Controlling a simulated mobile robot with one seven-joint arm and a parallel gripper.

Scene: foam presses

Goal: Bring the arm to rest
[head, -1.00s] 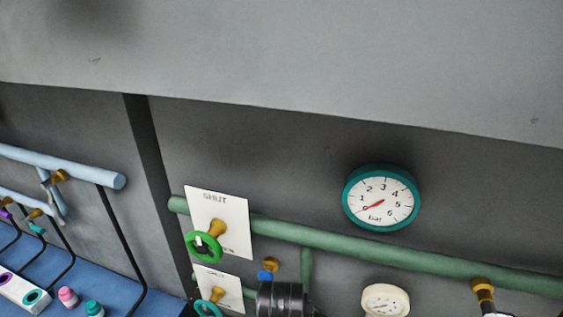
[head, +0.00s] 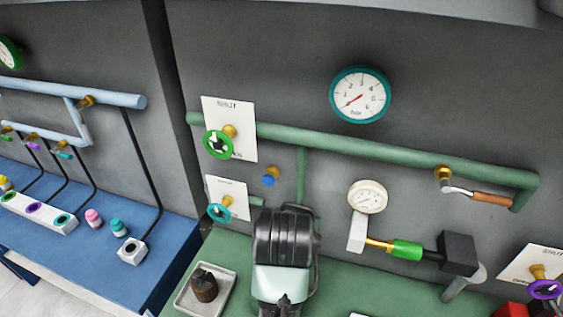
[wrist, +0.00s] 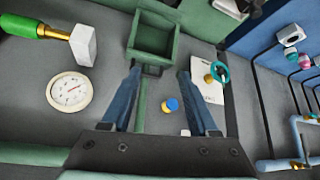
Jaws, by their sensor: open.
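My gripper (wrist: 158,80) is open and empty in the wrist view, its two blue-grey fingers apart in front of the grey wall. A thin green pipe (wrist: 142,108) and a brass stub with a blue knob (wrist: 171,104) show between the fingers. In the head view a black and pale-green part of my arm stands in the lower middle, over the green bench, and my fingers are not visible there. The blue-knobbed stub (head: 269,179) is on the wall just above my arm.
The wall carries a green pipe (head: 345,149), a large gauge (head: 360,95), a small gauge (head: 367,197) and a green handwheel (head: 218,144). A tray (head: 187,301) holding a dark lump is left of my arm. A green open box (wrist: 153,38) lies beyond the fingers.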

